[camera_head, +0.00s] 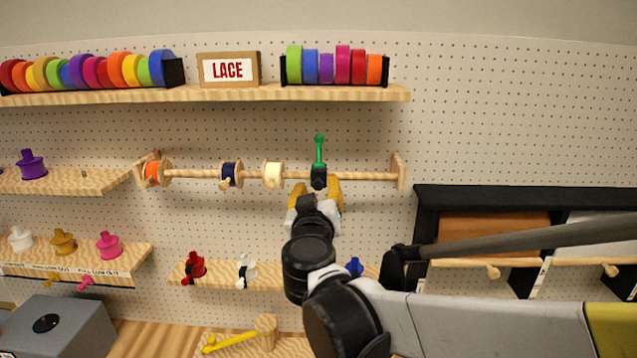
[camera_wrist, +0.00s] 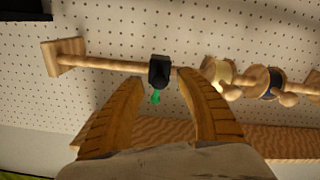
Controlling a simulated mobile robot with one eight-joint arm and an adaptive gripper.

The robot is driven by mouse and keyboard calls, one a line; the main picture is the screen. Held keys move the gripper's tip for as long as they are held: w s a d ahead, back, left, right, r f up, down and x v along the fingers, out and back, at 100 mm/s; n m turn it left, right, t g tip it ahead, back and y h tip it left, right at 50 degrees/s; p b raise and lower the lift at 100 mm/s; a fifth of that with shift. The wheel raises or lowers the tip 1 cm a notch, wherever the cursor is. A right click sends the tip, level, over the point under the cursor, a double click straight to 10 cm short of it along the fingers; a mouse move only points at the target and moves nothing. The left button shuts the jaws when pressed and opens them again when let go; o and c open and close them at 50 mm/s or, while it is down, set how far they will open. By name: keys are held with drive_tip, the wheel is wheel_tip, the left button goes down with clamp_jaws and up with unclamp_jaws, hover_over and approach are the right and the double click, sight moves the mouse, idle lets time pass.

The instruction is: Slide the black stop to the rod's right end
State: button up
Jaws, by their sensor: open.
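The black stop (camera_head: 319,177) sits on the wooden rod (camera_head: 365,176), right of its middle, with a green handle (camera_head: 319,150) pointing up. The rod's right end meets a wooden bracket (camera_head: 398,172) in the head view, with bare rod between. The wrist view is turned over: the stop (camera_wrist: 159,70) shows there with the bracket (camera_wrist: 64,58) at left. My gripper (camera_head: 316,192) is open just below the stop, its yellow fingers spread. In the wrist view the stop lies between and slightly beyond the fingertips (camera_wrist: 160,80); I cannot tell any contact.
A cream spool (camera_head: 273,176), a dark blue spool (camera_head: 231,174) and an orange spool (camera_head: 153,173) are on the rod left of the stop. A shelf of ribbon rolls (camera_head: 230,95) runs above. A lower shelf (camera_head: 220,275) holds small spools. A black-framed cabinet (camera_head: 425,215) stands at right.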

drive_tip(key=shift+w, duration=0.8)
clamp_jaws()
drive_tip(key=d, duration=1.2)
drive_tip(key=shift+s+d, duration=0.25)
drive_tip(key=shift+d, duration=0.05)
